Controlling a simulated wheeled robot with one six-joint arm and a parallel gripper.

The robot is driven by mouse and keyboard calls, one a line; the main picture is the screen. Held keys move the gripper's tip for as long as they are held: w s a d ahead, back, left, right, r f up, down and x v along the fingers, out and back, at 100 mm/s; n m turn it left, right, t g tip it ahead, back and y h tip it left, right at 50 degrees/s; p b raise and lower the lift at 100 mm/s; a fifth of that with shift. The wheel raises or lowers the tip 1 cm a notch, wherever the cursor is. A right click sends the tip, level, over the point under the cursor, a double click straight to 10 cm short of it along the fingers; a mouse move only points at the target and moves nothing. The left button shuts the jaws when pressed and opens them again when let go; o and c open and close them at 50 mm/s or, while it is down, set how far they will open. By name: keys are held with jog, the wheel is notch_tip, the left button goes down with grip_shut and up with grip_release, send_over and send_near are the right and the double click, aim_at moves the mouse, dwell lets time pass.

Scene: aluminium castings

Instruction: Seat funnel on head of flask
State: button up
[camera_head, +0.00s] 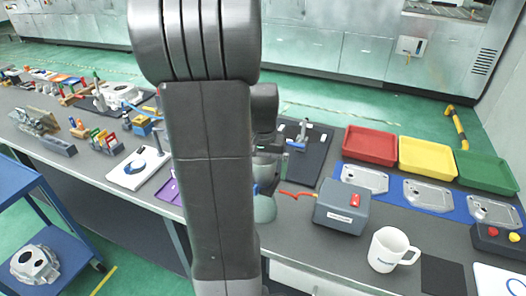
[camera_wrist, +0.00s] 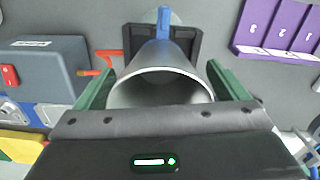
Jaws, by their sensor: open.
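A grey, cone-shaped funnel (camera_wrist: 160,90) fills the middle of the wrist view, its wide mouth facing the camera. The green fingers of my gripper (camera_wrist: 160,92) stand apart on either side of it; I cannot tell whether they touch it. How the two meet is hidden. My gripper is mostly hidden behind my arm in the head view.
A grey box with a red switch (camera_head: 342,207) and red hooked piece (camera_head: 296,194) stand to the right. A white mug (camera_head: 391,249) is near the front edge. Red (camera_head: 369,145), yellow (camera_head: 427,156) and green trays sit at right. A purple numbered holder (camera_wrist: 282,28) is near.

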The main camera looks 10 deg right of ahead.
notch_tip(320, 180, up, 13)
dwell(0.3)
jog(key=shift+f, duration=0.15)
notch_tip(320, 180, down, 13)
jog(key=shift+f, duration=0.2)
jog(key=shift+r, duration=0.2)
dwell(0.3)
jog(key=shift+f, duration=0.1)
dwell(0.4)
